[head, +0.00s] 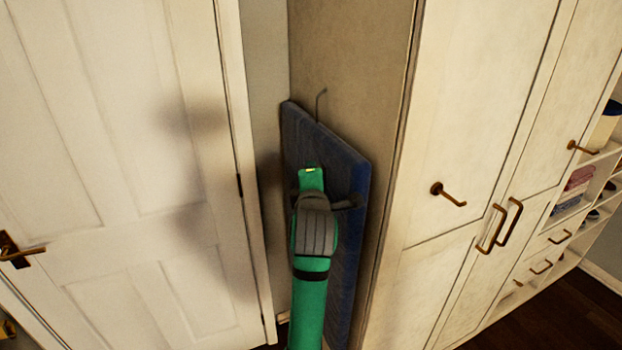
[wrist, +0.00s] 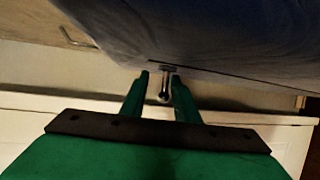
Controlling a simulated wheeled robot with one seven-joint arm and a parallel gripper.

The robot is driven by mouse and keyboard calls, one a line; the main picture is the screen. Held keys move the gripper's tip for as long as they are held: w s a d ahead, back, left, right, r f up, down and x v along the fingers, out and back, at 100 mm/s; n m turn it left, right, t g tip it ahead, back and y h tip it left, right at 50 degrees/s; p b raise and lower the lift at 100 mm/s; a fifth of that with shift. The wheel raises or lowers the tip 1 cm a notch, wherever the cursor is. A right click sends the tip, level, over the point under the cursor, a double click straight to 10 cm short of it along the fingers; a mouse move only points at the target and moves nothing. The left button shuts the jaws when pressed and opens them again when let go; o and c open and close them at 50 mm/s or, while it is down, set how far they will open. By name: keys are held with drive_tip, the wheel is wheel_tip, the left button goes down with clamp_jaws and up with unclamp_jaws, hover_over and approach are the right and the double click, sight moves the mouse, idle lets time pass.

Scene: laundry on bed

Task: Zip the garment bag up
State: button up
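The blue garment bag (head: 337,165) hangs on the side panel of the wardrobe, its lower middle hidden behind my green arm. In the wrist view the bag (wrist: 215,35) fills the upper part. A small metal zip pull (wrist: 164,88) hangs from a dark slider at the bag's edge. My gripper (wrist: 160,80) has its two green fingers apart, one on each side of the pull. The pull looks nearer the right finger; I cannot tell whether they touch. In the head view my gripper's fingertips are hidden by the arm.
A thin hook (head: 320,103) sticks out above the bag. A white door (head: 120,180) stands to the left, close to my arm. The wardrobe (head: 480,110) with brass handles and hooks stands to the right, with open shelves (head: 578,195) beyond.

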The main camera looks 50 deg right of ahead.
drive_tip(key=shift+a+f, duration=0.1)
drive_tip(key=shift+a, duration=0.05)
drive_tip(key=v, duration=1)
drive_tip(key=shift+s+a, duration=0.2)
drive_tip(key=shift+s, duration=0.15)
drive_tip(key=shift+w, duration=0.15)
